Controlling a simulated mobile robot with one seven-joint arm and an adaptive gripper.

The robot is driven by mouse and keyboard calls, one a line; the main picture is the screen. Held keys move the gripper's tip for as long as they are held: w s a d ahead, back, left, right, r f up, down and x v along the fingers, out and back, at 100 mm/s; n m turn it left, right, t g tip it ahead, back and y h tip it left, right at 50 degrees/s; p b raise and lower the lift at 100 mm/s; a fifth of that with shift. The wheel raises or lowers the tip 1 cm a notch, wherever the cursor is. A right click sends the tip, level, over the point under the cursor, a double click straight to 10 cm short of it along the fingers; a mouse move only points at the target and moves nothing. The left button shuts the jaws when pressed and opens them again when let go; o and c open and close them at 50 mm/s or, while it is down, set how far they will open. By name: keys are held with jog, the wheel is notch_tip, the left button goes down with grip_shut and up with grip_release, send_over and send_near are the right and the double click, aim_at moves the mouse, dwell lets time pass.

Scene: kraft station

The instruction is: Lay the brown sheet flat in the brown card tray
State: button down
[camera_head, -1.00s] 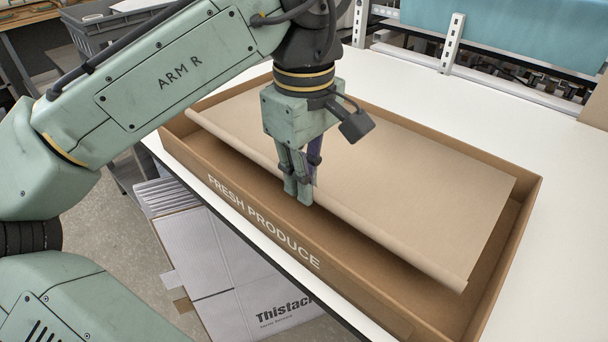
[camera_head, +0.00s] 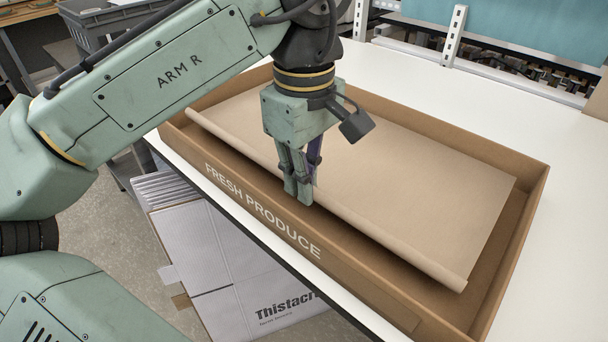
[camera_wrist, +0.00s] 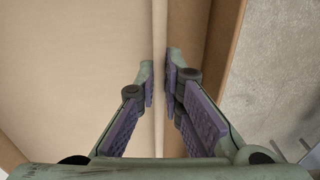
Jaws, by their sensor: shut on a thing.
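The brown sheet (camera_head: 400,165) lies over the inside of the brown card tray (camera_head: 365,283), which has "FRESH PRODUCE" on its near wall. The sheet's near edge is curled along its length and stands off the tray floor at the lower right corner. My gripper (camera_head: 305,198) is shut on the sheet's curled near edge, just inside the near wall. In the wrist view my fingers (camera_wrist: 161,75) pinch the edge of the sheet (camera_wrist: 75,70), with the tray wall (camera_wrist: 222,45) to the right. Part of the sheet behind my gripper is hidden.
The tray stands on a white table (camera_head: 565,240), with free room at the right. White uprights (camera_head: 453,38) and a teal panel (camera_head: 520,25) stand at the back. A grey crate (camera_head: 110,25) is at upper left. A printed white carton (camera_head: 225,265) sits below the table's near edge.

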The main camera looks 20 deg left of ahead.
jog(key=shift+f, duration=0.15)
jog(key=shift+f+b, duration=0.55)
jog(key=shift+f, duration=0.35)
jog(key=c, duration=1.6)
grip_release()
jog(key=shift+c, duration=0.2)
